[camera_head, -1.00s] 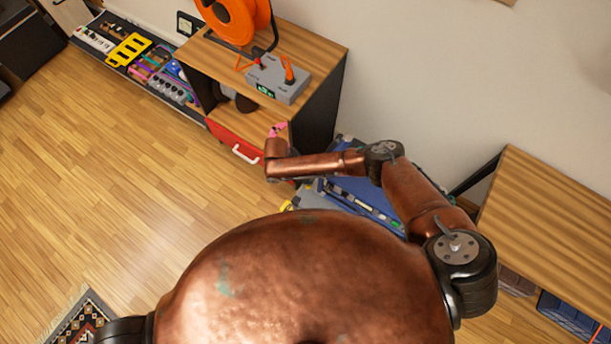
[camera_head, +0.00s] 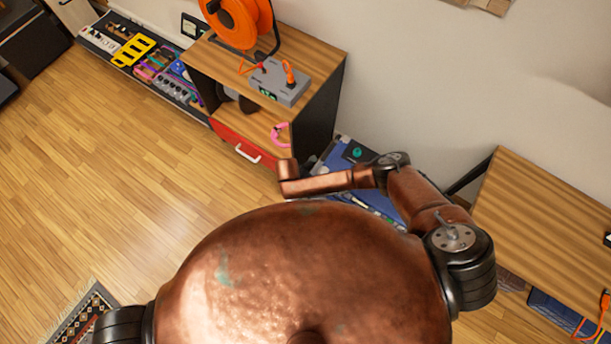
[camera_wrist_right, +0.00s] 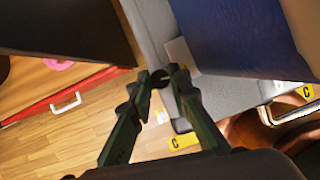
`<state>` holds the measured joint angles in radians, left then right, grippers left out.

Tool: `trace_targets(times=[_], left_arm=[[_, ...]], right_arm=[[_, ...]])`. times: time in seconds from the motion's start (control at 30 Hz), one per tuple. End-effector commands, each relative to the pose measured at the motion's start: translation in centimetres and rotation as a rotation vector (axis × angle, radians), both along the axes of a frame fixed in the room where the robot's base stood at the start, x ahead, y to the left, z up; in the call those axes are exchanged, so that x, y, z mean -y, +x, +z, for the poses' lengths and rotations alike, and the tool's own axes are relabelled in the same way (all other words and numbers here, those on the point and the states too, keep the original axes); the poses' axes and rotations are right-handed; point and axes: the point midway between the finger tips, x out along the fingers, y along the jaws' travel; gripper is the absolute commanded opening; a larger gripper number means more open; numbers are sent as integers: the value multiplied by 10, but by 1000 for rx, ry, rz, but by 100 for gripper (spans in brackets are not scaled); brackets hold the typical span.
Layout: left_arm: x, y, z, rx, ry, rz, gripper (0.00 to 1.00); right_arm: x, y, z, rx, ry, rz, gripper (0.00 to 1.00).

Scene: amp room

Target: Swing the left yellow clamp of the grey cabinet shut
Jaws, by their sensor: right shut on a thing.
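The grey cabinet (camera_wrist_right: 222,92) with a blue panel (camera_wrist_right: 245,35) fills the upper right of the right wrist view. In the head view its blue top (camera_head: 352,153) shows behind my right arm, which hides much of it. One yellow clamp piece (camera_wrist_right: 185,142) marked C is at the cabinet's lower edge, and another (camera_wrist_right: 304,92) is farther right. My right gripper (camera_wrist_right: 160,76) is shut on a small dark curved piece at the cabinet's left edge; I cannot tell which part it belongs to. In the head view this gripper is hidden. My left gripper is out of view.
A wooden shelf unit with a red drawer (camera_head: 246,147) stands left of the cabinet, carrying a grey box (camera_head: 284,84) and an orange cable reel (camera_head: 237,22). A pink object (camera_head: 281,134) lies inside. A wooden table (camera_head: 545,215) is at right.

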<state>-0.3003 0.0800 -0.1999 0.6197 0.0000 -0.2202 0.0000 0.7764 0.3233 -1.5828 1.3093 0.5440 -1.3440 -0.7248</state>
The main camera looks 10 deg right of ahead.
Motion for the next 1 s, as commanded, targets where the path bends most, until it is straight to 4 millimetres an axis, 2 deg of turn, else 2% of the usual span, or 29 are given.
trace_targets(times=[0.6, 0.63, 0.87, 1.0], left_arm=[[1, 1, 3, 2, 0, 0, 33], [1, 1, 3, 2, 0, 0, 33], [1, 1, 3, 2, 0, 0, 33], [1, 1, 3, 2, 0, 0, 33]], right_arm=[[0, 0, 0, 0, 0, 38, 0], [0, 0, 0, 0, 0, 38, 19], [0, 0, 0, 0, 0, 38, 35], [0, 0, 0, 1, 1, 37, 35]])
